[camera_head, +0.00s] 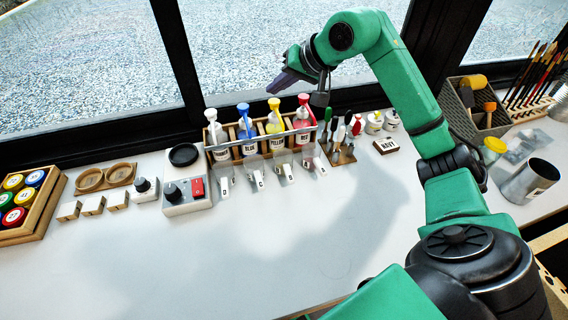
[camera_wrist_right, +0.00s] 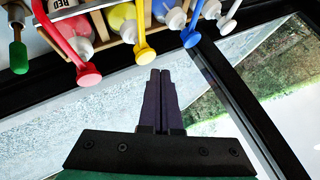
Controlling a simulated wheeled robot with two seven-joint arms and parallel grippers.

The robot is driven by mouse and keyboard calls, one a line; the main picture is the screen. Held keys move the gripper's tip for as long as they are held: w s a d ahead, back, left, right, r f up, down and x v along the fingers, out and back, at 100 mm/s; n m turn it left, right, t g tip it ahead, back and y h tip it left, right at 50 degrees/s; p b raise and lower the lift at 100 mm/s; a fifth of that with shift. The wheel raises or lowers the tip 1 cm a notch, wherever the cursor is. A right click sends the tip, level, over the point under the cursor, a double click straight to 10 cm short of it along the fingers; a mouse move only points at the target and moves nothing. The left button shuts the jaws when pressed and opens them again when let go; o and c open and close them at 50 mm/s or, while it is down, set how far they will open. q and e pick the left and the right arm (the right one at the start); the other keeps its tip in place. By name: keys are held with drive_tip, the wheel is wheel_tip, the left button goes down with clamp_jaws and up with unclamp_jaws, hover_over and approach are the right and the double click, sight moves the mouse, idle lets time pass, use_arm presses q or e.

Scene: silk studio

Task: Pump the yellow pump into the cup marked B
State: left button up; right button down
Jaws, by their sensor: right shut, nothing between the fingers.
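The yellow pump (camera_head: 273,120) stands upright in a wooden rack between the blue pump (camera_head: 244,128) and the red pump (camera_head: 303,118). Its round yellow head also shows in the right wrist view (camera_wrist_right: 144,54). My right gripper (camera_head: 281,85) is above the rack. It is shut and empty; its dark fingers (camera_wrist_right: 161,75) point toward the yellow head and appear apart from it. Several clear cups stand before the rack, one of them in front of the yellow pump (camera_head: 283,163). Their small labels are too small to read, so I cannot tell which is B. My left gripper is out of view.
A white pump (camera_head: 212,131) stands at the rack's left end. A device with a red switch (camera_head: 197,187) is left of the cups. Brushes in a holder (camera_head: 341,150) stand right of the rack. Window frames rise behind. The table's front middle (camera_head: 250,250) is clear.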

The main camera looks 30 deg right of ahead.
sight(277, 103)
drive_tip(key=shift+f+b, duration=0.4)
drive_tip(key=shift+f, duration=0.05)
drive_tip(key=shift+f+b, duration=0.8)
drive_tip(key=shift+f, duration=0.05)
idle(0.6)
drive_tip(key=shift+r+p, duration=1.15)
drive_tip(key=shift+r, duration=0.15)
wheel_tip(277, 103, up, 6)
drive_tip(key=p, duration=0.5)
idle(1.8)
